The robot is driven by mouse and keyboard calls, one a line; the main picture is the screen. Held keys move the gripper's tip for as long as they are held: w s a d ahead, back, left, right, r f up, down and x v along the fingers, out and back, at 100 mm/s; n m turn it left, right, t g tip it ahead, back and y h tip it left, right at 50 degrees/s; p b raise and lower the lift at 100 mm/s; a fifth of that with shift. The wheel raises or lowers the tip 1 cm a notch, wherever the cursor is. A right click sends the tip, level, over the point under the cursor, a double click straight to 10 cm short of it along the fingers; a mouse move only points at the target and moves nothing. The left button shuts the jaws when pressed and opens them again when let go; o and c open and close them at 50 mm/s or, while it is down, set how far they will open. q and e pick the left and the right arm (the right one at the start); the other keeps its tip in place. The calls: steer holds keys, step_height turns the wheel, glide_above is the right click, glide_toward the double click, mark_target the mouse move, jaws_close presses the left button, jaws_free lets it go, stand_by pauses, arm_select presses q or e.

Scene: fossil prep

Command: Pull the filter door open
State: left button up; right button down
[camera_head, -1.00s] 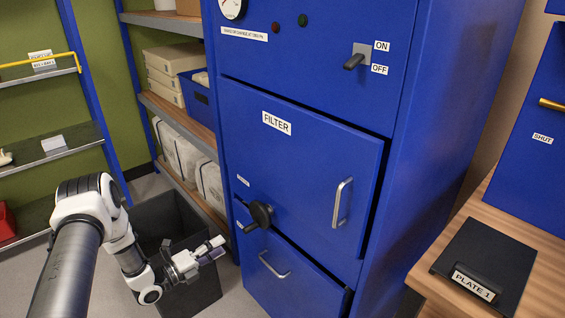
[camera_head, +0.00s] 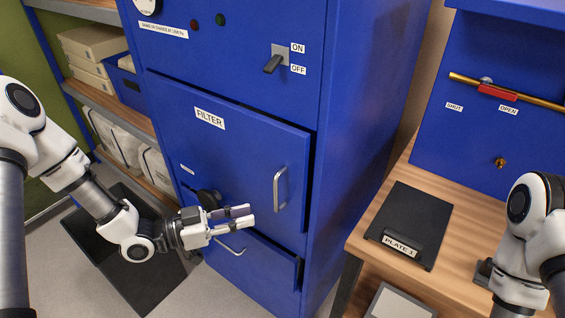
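A black round knob (camera_head: 205,197) at the lower left is partly hidden by my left gripper. My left gripper (camera_head: 247,217) is open and empty, in front of the door's lower part, left of and below the handle, not holding it.
A lower blue panel with a silver handle (camera_head: 232,247) is under the door. An ON/OFF switch (camera_head: 273,63) is above. A wooden bench (camera_head: 455,215) with a black PLATE 1 (camera_head: 412,222) stands at right. A dark bin (camera_head: 85,225) is on the floor at left.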

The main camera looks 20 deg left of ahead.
arm_select(q)
step_height(320, 180, up, 5)
steer(key=w, duration=0.1)
glide_above(276, 210)
steer(key=shift+w+a+f+m+h, duration=0.1)
steer(key=shift+w+f+m+h, duration=0.2)
steer(key=shift+w+m, duration=0.1)
steer(key=shift+s, duration=0.1)
jaws_close()
